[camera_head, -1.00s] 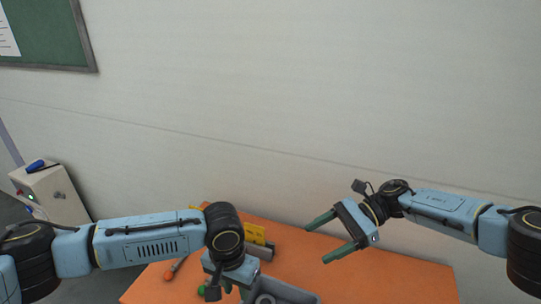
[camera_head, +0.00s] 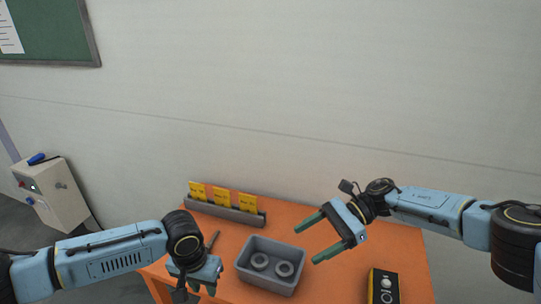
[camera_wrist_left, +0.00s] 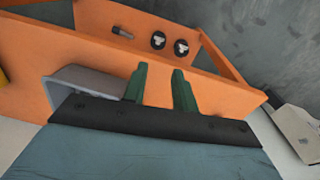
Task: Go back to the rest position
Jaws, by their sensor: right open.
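My left gripper (camera_head: 204,287) is low at the left front of the orange table (camera_head: 310,214), left of the grey bin and apart from it. In the left wrist view its two green fingers (camera_wrist_left: 161,84) stand apart with nothing between them. My right gripper (camera_head: 326,234) is open and empty, its green fingers pointing left above the table, right of the bin. The grey bin (camera_head: 247,276) holds two grey rings (camera_head: 285,269). It also appears partly in the left wrist view (camera_wrist_left: 88,80).
A grey rack with yellow cards (camera_head: 222,199) stands at the table's back left. A black and yellow box (camera_head: 383,287) lies at the front right. A beige control box (camera_head: 62,190) stands on the left. The wall (camera_head: 300,90) is behind the table.

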